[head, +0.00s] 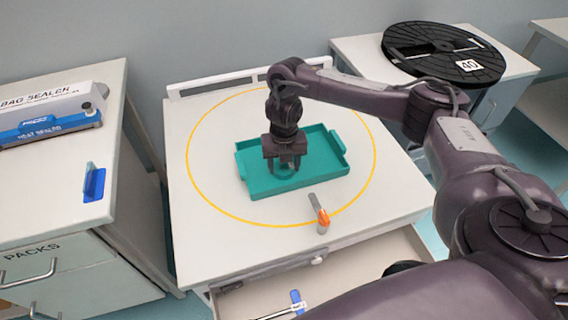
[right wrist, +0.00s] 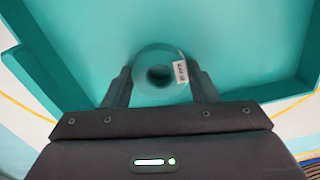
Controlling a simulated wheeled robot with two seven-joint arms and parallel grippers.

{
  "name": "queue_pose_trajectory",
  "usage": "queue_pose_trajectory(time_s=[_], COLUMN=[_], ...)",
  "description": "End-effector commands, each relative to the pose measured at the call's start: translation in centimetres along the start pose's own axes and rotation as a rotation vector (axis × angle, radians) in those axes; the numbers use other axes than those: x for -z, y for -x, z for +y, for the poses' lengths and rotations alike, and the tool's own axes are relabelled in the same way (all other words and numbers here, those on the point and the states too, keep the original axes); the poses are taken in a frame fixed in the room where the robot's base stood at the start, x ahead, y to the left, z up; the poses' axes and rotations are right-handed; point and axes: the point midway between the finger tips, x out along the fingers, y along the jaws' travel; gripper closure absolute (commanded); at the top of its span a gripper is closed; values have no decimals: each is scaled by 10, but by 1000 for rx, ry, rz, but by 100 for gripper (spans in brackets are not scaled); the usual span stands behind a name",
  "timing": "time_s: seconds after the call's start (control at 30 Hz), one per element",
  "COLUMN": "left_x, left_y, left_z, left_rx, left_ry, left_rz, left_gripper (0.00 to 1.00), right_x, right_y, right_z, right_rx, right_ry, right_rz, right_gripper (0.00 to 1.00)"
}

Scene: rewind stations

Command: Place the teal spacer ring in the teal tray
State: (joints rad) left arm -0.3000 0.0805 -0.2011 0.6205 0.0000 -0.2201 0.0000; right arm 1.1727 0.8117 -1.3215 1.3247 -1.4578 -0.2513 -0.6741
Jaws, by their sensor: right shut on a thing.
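The teal tray (head: 320,165) sits on the white table inside a yellow circle. My right gripper (head: 285,166) points down into the tray, over its left half. In the right wrist view, my right gripper (right wrist: 160,88) is shut on the teal spacer ring (right wrist: 158,58), which has a dark centre hole and a small white label. The ring also shows between the fingertips in the head view (head: 286,172), low in the tray. I cannot tell whether it touches the tray floor. My left gripper is not in view.
An orange-tipped grey tool (head: 319,214) lies on the table in front of the tray. A black reel marked 40 (head: 443,52) rests on the right-hand cabinet. A bag sealer box (head: 48,112) and a blue holder (head: 94,183) are on the left cabinet. An open drawer (head: 345,268) juts out below the table.

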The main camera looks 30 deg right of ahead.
Motion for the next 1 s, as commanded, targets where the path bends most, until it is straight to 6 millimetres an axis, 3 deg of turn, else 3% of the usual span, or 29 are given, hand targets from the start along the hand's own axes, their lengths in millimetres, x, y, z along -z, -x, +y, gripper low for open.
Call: queue_pose_trajectory(time_s=[0.03,0.2,0.53,0.67,1.0], left_x=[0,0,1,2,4], left_y=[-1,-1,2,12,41], left_z=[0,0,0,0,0], left_rx=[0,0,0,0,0], left_ry=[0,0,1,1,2], left_rz=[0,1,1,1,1], left_gripper=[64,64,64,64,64], right_x=[0,0,0,-1,-1], right_y=[-2,-1,4,23,96], right_z=[0,0,0,0,0], right_rx=[0,0,-1,-1,-1], right_ry=[0,0,0,1,2], right_rz=[0,0,0,-4,-4], right_gripper=[46,26,26,26,26])
